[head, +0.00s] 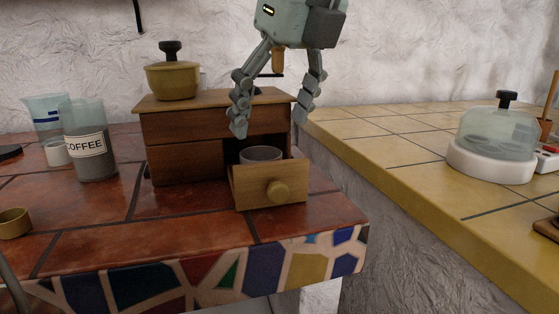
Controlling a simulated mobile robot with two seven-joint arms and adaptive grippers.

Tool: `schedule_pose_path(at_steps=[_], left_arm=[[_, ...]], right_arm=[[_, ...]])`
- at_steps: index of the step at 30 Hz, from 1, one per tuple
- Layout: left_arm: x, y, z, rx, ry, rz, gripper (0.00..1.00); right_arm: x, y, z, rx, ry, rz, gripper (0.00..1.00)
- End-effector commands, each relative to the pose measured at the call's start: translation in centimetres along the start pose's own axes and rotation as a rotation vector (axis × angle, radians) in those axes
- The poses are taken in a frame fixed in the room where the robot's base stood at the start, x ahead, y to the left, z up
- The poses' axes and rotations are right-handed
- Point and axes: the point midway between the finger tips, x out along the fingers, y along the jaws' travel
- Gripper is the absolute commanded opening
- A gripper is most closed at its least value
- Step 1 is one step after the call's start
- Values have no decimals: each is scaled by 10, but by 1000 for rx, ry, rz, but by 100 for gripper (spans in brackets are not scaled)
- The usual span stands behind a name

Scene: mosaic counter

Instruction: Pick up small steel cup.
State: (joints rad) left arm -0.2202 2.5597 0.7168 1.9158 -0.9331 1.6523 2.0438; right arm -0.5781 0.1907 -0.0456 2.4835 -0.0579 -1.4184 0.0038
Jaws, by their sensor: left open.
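A small grey cup (261,154), which looks like the steel cup, sits in the pulled-out drawer (268,192) of a wooden box (190,148). The drawer front hides the cup's lower part. My left gripper (269,122) hangs from above with its fingers spread and pointing down. Its fingertips are above the cup, one to each side in the picture, and nothing is between them. My right gripper is not in view.
A gold lidded pot (172,80) stands on the box. A glass dome (500,135) stands on the yellow counter (400,150). The red tiles in front are clear.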

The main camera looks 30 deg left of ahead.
Motion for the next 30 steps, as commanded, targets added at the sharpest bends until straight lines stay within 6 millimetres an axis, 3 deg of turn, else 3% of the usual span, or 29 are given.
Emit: schedule_pose_path(at_steps=[6, 15, 25, 30], left_arm=[[25, 0, 0, 0, 2, 2, 76], [66, -3, -2, -1, 4, 0, 76], [74, -3, -2, -2, 1, -3, 76], [74, -3, -2, -2, 1, -2, 54]], right_arm=[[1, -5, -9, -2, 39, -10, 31], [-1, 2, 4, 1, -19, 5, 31], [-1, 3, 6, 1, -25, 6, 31], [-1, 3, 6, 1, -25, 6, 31]])
